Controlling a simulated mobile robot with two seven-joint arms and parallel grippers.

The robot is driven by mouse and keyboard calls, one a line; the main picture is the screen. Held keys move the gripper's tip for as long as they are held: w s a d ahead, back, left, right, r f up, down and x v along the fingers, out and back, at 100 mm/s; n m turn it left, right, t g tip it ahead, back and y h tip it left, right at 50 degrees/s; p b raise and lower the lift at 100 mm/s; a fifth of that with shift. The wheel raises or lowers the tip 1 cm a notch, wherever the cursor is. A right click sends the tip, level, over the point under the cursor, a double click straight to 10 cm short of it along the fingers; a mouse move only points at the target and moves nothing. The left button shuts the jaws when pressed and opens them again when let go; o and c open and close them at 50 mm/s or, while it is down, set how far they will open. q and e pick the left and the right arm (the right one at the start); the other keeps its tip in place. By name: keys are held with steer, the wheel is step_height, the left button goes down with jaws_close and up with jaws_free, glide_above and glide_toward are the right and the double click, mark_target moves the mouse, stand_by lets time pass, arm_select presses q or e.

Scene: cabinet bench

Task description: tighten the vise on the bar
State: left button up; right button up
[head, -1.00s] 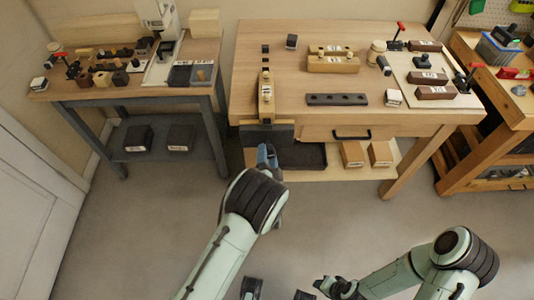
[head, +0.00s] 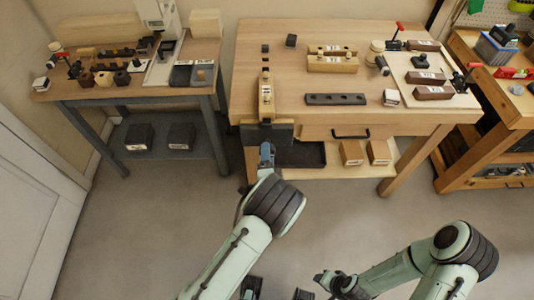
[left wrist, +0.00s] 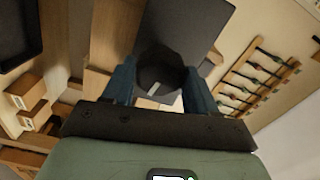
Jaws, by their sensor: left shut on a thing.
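The vise (head: 280,131) is at the front left edge of the wooden bench, with a dark front jaw plate. In the left wrist view this plate (left wrist: 190,28) is grey. A narrow light wooden bar (head: 265,104) with metal fittings lies behind the plate; whether the jaws touch it cannot be told. My left gripper (head: 267,155) is in front of the vise, its blue fingers shut on a dark round knob (left wrist: 160,73), seen in the left wrist view. The fingers hide the knob in the head view. My right gripper (head: 328,281) is low over the floor, its fingers unclear.
A dark bar with holes (head: 335,99), wooden blocks (head: 332,63) and a pale board (head: 420,72) with toggle clamps are on the bench. A black tray (head: 303,155) and boxes (head: 351,152) are on the shelf below. The floor in front is clear.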

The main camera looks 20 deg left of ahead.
arm_select(q)
steer(key=shift+f, duration=0.1)
steer(key=o, duration=0.9)
steer(key=shift+s, duration=0.1)
steer(key=v, duration=0.7)
